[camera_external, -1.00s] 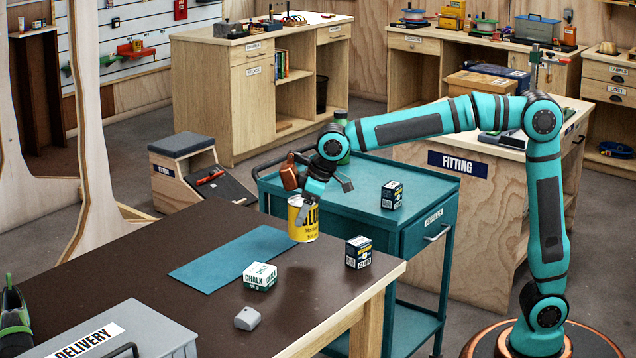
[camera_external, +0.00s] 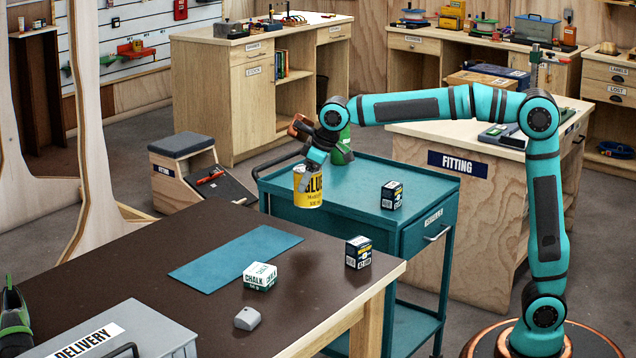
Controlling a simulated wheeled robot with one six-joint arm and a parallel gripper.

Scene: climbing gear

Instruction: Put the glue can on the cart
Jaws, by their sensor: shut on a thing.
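The yellow glue can (camera_external: 309,192) is upright with its label toward the camera. My gripper (camera_external: 308,172) is shut on the upper part of the can, and its fingers are partly hidden. The can hangs above the table's far edge, in front of the near-left part of the teal cart (camera_external: 345,200) in this view. A small dark box (camera_external: 391,195) stands on the cart top, towards its right side.
On the dark table (camera_external: 200,225) are a teal mat (camera_external: 237,258), a white chalk box (camera_external: 260,276), a dark box (camera_external: 358,252) and a grey lump (camera_external: 248,318). A grey delivery case (camera_external: 120,335) is at the near left. The fitting bench (camera_external: 480,195) stands behind the cart.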

